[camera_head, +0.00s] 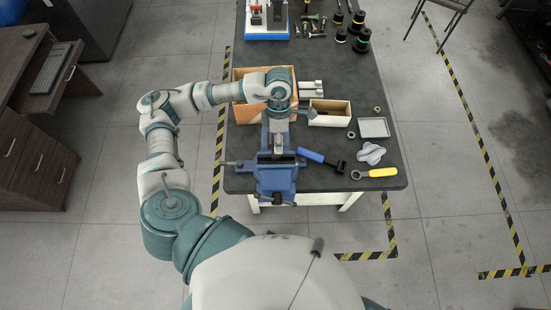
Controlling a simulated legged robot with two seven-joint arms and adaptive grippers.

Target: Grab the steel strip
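My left arm reaches in from the left over the dark workbench (375,85). My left gripper (278,132) is at the rear of the blue bench vise (275,178), seen from above. Its fingers are small and partly hidden by the wrist, so I cannot tell whether they are open or shut. I cannot make out a steel strip for certain; one may be hidden by the gripper or the vise. A pale metal piece with parallel bars (312,88) lies right of my wrist. My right gripper is not in view.
A wooden box (244,112) is partly under my forearm. A smaller open box (330,113), a grey tray (374,128), a grey knob (370,153), a blue-handled tool (312,156) and a yellow-handled wrench (377,173) lie to the right. More tools stand at the far end.

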